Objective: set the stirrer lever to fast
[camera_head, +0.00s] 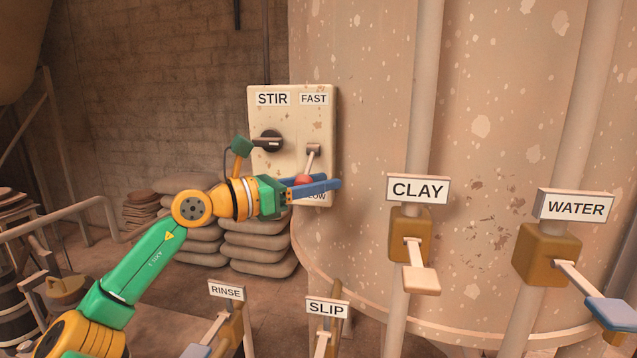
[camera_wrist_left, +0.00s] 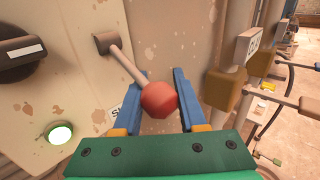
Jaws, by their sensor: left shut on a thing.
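The stirrer lever (camera_head: 312,160) is a pale rod with a red ball knob (camera_head: 303,180) on the cream STIR panel (camera_head: 262,180). My right gripper is not in view.
A black rotary switch (camera_head: 267,141) is left of the lever on the same panel. A green lamp (camera_wrist_left: 60,133) shows in the wrist view. The large tank (camera_head: 480,110) stands behind. CLAY (camera_head: 418,189) and WATER (camera_head: 575,207) valves are to the right, RINSE and SLIP below.

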